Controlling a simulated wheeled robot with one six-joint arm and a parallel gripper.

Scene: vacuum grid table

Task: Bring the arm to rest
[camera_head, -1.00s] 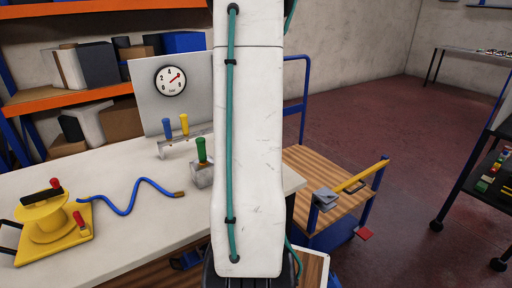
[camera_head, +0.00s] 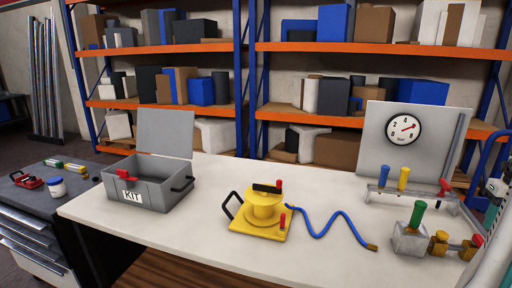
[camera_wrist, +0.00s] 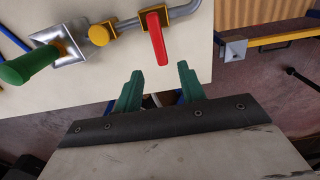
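My gripper (camera_wrist: 158,88) shows in the wrist view with its two green fingers spread apart and nothing between them. It hangs by the edge of the white table (camera_wrist: 200,65), just short of a red-handled valve (camera_wrist: 157,38) on a grey pipe. Part of my arm shows at the right edge of the head view, but the gripper itself is outside that view. In the head view the red valve handle (camera_head: 478,240) sits at the table's right end, beside a brass fitting (camera_head: 438,243) and a metal block with a green handle (camera_head: 416,219).
The table also holds a yellow vacuum base (camera_head: 262,212) with a blue hose (camera_head: 330,222), a grey open KIT box (camera_head: 150,190), a gauge panel (camera_head: 405,130), and a manifold with blue and yellow handles (camera_head: 403,178). Shelves (camera_head: 215,106) stand behind. The table's front middle is clear.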

